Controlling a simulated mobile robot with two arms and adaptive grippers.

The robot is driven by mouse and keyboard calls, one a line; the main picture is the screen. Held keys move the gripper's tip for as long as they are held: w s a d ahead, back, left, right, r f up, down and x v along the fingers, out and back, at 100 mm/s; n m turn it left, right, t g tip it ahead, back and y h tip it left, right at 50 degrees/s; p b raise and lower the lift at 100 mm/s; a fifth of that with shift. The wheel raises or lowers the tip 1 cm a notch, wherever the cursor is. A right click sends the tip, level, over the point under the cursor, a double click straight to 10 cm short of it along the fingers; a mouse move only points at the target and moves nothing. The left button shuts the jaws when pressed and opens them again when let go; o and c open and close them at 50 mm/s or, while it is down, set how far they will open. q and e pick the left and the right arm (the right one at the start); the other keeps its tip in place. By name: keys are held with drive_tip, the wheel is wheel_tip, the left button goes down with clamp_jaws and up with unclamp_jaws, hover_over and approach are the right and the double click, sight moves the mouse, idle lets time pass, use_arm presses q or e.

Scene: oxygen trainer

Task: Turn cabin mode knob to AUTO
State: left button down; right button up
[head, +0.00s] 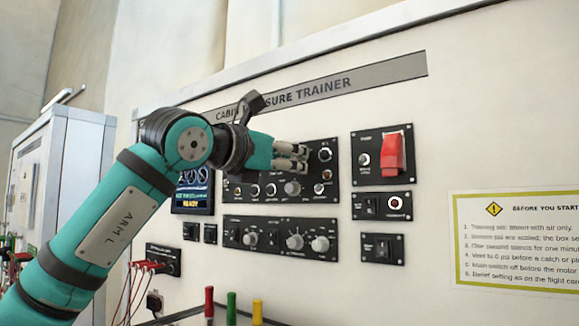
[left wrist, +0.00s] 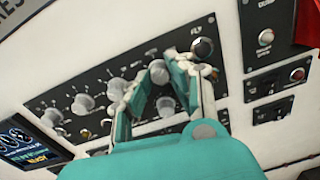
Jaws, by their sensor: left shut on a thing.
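The upper black control panel (head: 330,200) is on the wall board, with a row of knobs and small switches along its lower part. My left gripper (head: 296,157) reaches in from the left and covers part of this panel's upper area. In the left wrist view, its two fingers (left wrist: 158,82) are closed on a grey round knob (left wrist: 158,70), one on each side. The knob's label and pointer direction cannot be read, so I cannot tell its setting. My right gripper does not show.
A lower black panel (head: 270,234) has several knobs. A red guarded switch (head: 392,154) is to the right, above small switch panels. A small display (head: 192,196) reads READY. Red, green and yellow handles (head: 231,308) stand below. A yellow-edged notice (head: 518,240) is at right.

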use_arm(q)
drive_tip(key=shift+s+r+n+t+b, duration=0.1)
drive_tip(key=shift+n+t+b, duration=0.2)
drive_tip(key=shift+n+b, duration=6.8)
drive_tip(key=n+p, duration=0.4)
drive_tip(key=c, duration=1.2)
unclamp_jaws()
drive_tip(key=v, duration=1.2)
